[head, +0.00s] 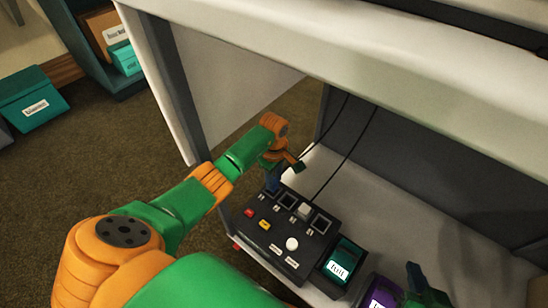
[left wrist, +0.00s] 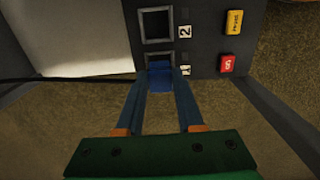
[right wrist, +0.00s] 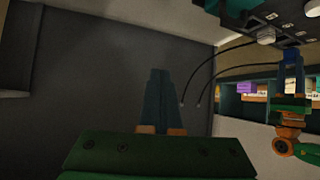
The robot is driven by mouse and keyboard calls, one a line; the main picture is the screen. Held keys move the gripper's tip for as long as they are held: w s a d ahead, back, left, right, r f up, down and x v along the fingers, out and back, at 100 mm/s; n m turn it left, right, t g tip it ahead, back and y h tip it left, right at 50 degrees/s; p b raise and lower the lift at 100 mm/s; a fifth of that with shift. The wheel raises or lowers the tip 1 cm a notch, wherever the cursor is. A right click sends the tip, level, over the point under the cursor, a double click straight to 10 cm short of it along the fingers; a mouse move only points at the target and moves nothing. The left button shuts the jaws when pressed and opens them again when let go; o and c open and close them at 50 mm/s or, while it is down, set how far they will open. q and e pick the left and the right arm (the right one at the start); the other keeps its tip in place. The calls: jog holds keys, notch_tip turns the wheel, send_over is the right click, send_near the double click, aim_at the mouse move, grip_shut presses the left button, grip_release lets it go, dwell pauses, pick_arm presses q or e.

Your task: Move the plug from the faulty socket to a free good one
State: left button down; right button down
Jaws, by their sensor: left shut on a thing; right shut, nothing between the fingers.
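The dark panel box (head: 272,246) has a row of numbered square sockets along its far edge. My left gripper (head: 273,182) is shut on a blue plug (left wrist: 160,77) at the socket marked 1, the leftmost in the head view. The plug covers most of that socket; whether it is seated cannot be told. Socket 2 (left wrist: 155,25) is empty. A white plug (head: 304,209) is at the third socket. The fourth socket (head: 320,223) looks empty. No fault mark is readable. My right gripper (right wrist: 158,75) is shut and empty, away from the panel; it also shows in the head view (head: 414,272).
The panel has a red button (head: 249,212), a yellow button (head: 265,225) and a white knob (head: 292,244). A teal box (head: 345,257) and a purple box (head: 379,293) stand to its right. Black cables (head: 343,155) run behind. The table (head: 430,225) is clear farther right.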

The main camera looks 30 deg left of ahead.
pick_arm(q)
jog(key=shift+f, duration=0.2)
jog(key=shift+f+b, duration=0.25)
jog(key=shift+b, duration=0.15)
jog(key=shift+f+b, duration=0.3)
jog(key=shift+b, duration=0.05)
jog(key=shift+f, duration=0.3)
jog(key=shift+f+b, duration=0.45)
jog(key=shift+b, duration=0.2)
pick_arm(e)
jog(key=w+a+r+t+y, duration=0.1)
jog(key=r+t+y, duration=0.1)
jog(key=r+t, duration=0.3)
jog(key=w+a+r+n+t+y, duration=0.1)
jog(key=r+t, duration=0.5)
jog(key=r, duration=0.7)
jog(key=shift+w+a+y, duration=0.4)
jog(key=shift+w+a, duration=0.05)
jog(key=shift+a, duration=0.1)
dwell(1.4)
jog(key=shift+r, duration=0.1)
pick_arm(q)
jog(key=shift+c, duration=2.3)
grip_release()
